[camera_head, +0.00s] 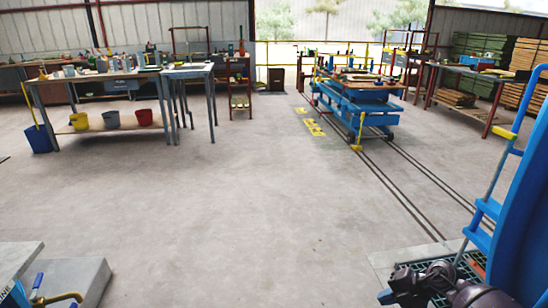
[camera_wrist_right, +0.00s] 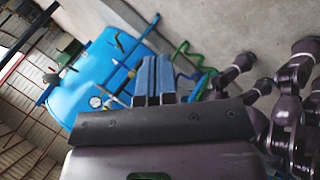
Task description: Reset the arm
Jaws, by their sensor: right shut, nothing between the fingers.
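My right gripper (camera_head: 388,295) shows at the bottom right of the head view, dark and partly cut off by the frame edge, over a green grating. In the right wrist view its two blue fingers (camera_wrist_right: 155,78) are side by side with nothing held between them. The large blue autoclave body (camera_head: 525,210) stands just right of the gripper in the head view. A rounded blue vessel (camera_wrist_right: 90,75) with a gauge shows behind the fingers in the wrist view. I see no contact between it and the fingers. My left gripper is out of view.
A blue ladder rail (camera_head: 490,208) rises beside the autoclave. A grey block (camera_head: 85,280) is at bottom left. A workbench with buckets (camera_head: 100,78) stands far left, and a blue cart (camera_head: 355,95) sits on floor rails. The middle floor is clear.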

